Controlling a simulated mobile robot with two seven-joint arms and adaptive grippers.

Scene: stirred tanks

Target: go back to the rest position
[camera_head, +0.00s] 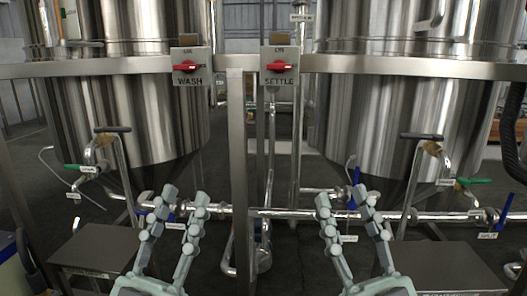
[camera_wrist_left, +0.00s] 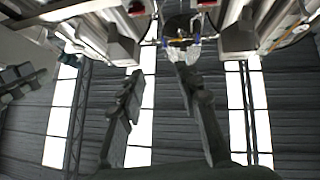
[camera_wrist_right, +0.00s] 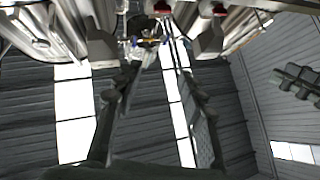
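My left gripper (camera_head: 182,212) is at the bottom of the head view, left of centre, with its two fingers apart and nothing between them. My right gripper (camera_head: 340,204) is at the bottom, right of centre, also with its fingers apart and empty. Both point up and forward, in front of the pipework between the tanks. In the left wrist view the left gripper (camera_wrist_left: 156,80) shows its fingers spread. In the right wrist view the right gripper (camera_wrist_right: 158,85) also shows its fingers spread. Neither gripper visibly holds anything.
Two steel tanks (camera_head: 130,110) (camera_head: 395,110) stand left and right behind a horizontal rail (camera_head: 350,63). The rail carries the WASH switch (camera_head: 190,66) and the SETTLE switch (camera_head: 279,66), both with red handles. Grey steps (camera_head: 95,247) (camera_head: 445,265) stand low on either side.

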